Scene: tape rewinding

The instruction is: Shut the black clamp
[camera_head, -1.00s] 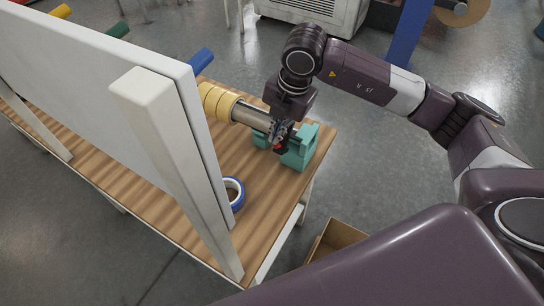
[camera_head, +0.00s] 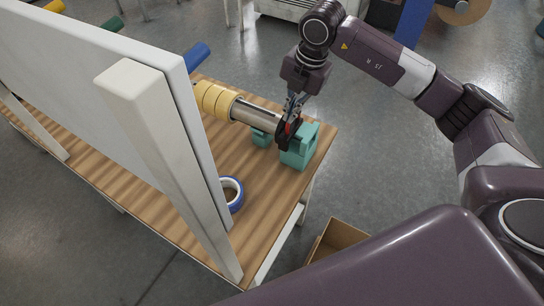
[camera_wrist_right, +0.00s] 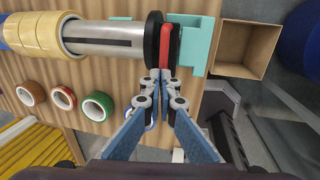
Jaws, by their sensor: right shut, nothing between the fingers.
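The black clamp (camera_head: 283,139) sits at the right end of the metal shaft (camera_head: 256,115), beside the teal stand (camera_head: 299,152). In the right wrist view, it is a black disc (camera_wrist_right: 153,38) with a red lever (camera_wrist_right: 167,46) standing along its right side. The red part also shows in the camera_head view (camera_head: 290,127). My right gripper (camera_wrist_right: 163,76) is shut and empty, its fingertips at the near end of the black disc and red lever. I cannot tell whether they touch. In the camera_head view, the right gripper (camera_head: 292,117) hides part of the clamp. My left gripper is out of view.
Yellow tape rolls (camera_head: 215,99) sit on the shaft. A blue tape roll (camera_head: 231,194) lies on the wooden table (camera_head: 185,225) near the white panel (camera_head: 100,75). An open cardboard box (camera_head: 337,238) stands beyond the table edge.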

